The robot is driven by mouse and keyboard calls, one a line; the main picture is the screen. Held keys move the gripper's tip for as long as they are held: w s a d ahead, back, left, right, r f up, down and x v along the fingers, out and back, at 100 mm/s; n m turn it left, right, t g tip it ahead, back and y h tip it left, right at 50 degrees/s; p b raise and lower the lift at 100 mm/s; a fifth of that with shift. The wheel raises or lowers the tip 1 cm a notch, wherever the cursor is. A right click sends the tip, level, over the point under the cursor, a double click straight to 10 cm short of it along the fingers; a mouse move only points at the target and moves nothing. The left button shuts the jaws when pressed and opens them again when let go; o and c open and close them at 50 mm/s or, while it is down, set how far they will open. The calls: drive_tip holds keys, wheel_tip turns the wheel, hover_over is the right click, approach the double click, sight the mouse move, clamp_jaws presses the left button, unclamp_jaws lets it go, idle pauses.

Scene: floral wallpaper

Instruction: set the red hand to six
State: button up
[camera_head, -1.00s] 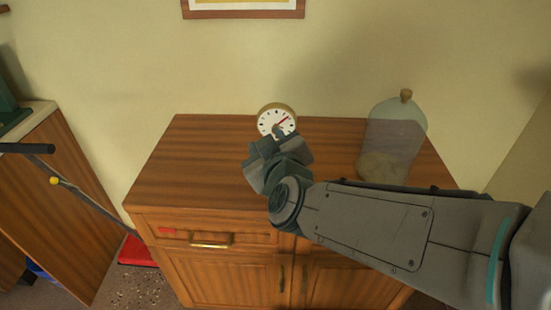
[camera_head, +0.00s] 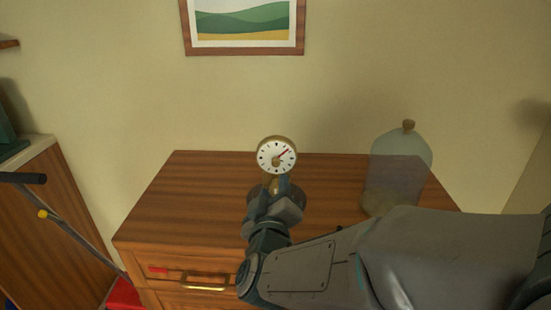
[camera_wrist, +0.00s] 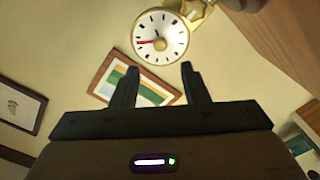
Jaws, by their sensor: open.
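A round dial (camera_head: 268,151) with a white face, black marks and a brass-coloured rim stands on the wooden cabinet. Its red hand (camera_head: 284,153) points up and to the right in the head view. The dial also shows at the top of the wrist view (camera_wrist: 170,28), turned, with the red hand (camera_wrist: 146,42) pointing left. My gripper (camera_head: 271,182) is open and empty, just below the dial face in the head view, partly hiding its stand. In the wrist view my two fingertips (camera_wrist: 158,67) stand apart, below the dial's image, with no visible contact.
The wooden cabinet (camera_head: 180,200) has bare top to the left of the dial. A translucent corked jar (camera_head: 398,175) stands to the right, near my arm. A framed picture (camera_head: 245,48) hangs behind. A dark-handled pole (camera_head: 75,240) leans at the left.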

sight(276, 165)
drive_tip(key=w, duration=0.8)
drive_tip(key=shift+w+d+f+b, duration=0.1)
drive_tip(key=shift+w+d+b, duration=0.1)
drive_tip(key=shift+b, duration=0.15)
drive_tip(key=shift+w, duration=0.65)
clamp_jaws()
